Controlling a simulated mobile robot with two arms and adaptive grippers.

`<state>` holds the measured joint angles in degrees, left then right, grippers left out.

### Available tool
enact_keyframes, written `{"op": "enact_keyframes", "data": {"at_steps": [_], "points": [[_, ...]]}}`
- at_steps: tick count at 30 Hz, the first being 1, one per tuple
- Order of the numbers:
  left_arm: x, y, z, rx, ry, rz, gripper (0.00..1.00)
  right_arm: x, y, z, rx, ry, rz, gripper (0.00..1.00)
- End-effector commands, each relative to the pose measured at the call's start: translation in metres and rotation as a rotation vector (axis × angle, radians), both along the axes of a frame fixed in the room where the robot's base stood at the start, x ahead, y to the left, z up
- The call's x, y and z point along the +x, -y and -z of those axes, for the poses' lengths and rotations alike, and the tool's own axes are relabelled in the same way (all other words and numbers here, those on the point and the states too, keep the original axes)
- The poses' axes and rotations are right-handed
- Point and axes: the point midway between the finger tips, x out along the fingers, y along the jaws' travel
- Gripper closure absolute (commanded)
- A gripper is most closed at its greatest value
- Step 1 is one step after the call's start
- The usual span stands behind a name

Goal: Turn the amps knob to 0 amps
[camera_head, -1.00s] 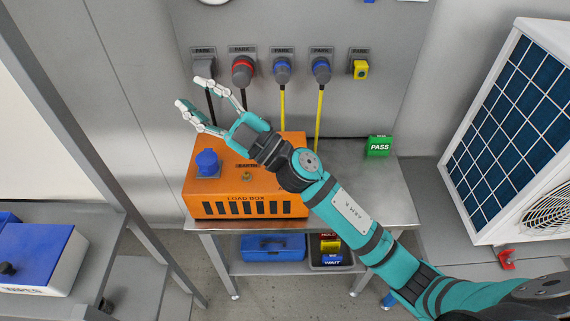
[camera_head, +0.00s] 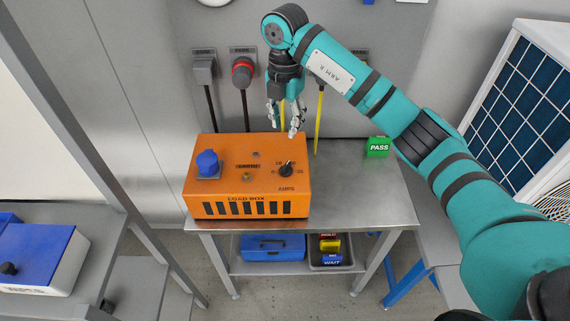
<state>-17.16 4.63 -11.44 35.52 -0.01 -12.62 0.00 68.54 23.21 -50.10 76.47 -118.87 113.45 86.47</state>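The orange load box (camera_head: 225,183) stands on the steel table. The black amps knob (camera_head: 286,170) sits on the right of its top face, among small dark scale marks. The pointer's exact setting is too small to tell. My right gripper (camera_head: 285,129) hangs fingers down, above and behind the knob, apart from it. Its fingers are spread and nothing is between them. My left gripper is not in view.
A blue socket (camera_head: 207,163) stands up from the box's left side. Parked plugs, including a red one (camera_head: 243,72), hang with cables on the wall behind. A green PASS block (camera_head: 378,147) stands right on the steel table (camera_head: 370,195).

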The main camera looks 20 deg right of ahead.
Motion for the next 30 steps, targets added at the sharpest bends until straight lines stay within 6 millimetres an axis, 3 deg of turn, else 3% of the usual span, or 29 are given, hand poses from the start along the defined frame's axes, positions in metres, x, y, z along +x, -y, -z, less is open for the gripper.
{"op": "enact_keyframes", "data": {"at_steps": [18, 24, 30], "points": [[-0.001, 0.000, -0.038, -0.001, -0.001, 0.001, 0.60, -0.002, -0.001, 0.127, 0.004, -0.003, -0.005, 0.66], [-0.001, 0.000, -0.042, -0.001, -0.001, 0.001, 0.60, -0.001, -0.001, 0.149, 0.004, -0.001, -0.004, 0.66], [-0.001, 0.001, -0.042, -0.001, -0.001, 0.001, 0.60, 0.000, -0.001, 0.155, 0.005, 0.001, -0.006, 0.66]]}}
